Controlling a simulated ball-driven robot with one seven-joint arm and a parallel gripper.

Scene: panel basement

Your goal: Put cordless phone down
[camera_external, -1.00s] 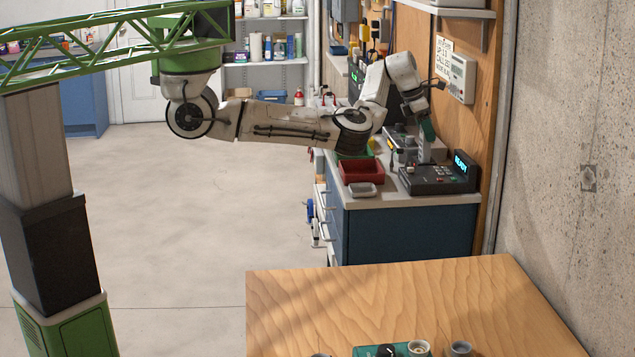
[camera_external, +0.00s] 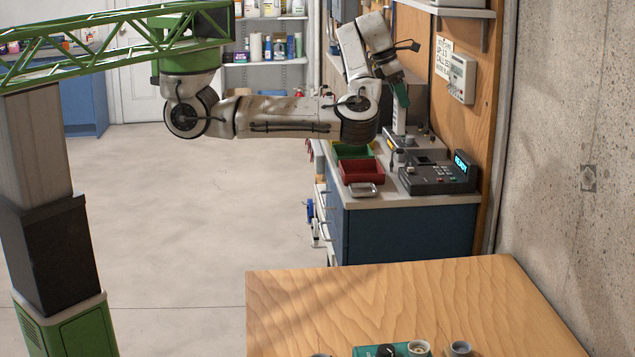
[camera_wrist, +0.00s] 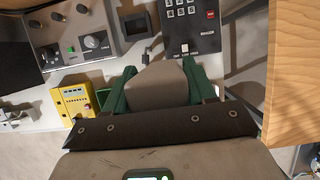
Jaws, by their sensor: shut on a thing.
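My gripper (camera_external: 402,96) has green fingers and is shut on a light grey handset, the cordless phone (camera_external: 398,121). The phone hangs below the fingertips, roughly upright, over the far counter. In the wrist view the green fingers (camera_wrist: 161,88) clasp its pale, blunt end (camera_wrist: 157,84). The rest of the phone is hidden there. A dark console (camera_external: 437,178) with a keypad and a lit blue display sits on the counter, to the right of and nearer than the phone. Its keypad part (camera_wrist: 188,22) shows at the top of the wrist view.
A red bin (camera_external: 362,171), a green bin (camera_external: 350,150) and a small grey dish (camera_external: 362,190) stand left of the console. A grey knobbed instrument (camera_wrist: 76,36) and a yellow meter (camera_wrist: 75,102) are nearby. A wooden table (camera_external: 400,300) is in front.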

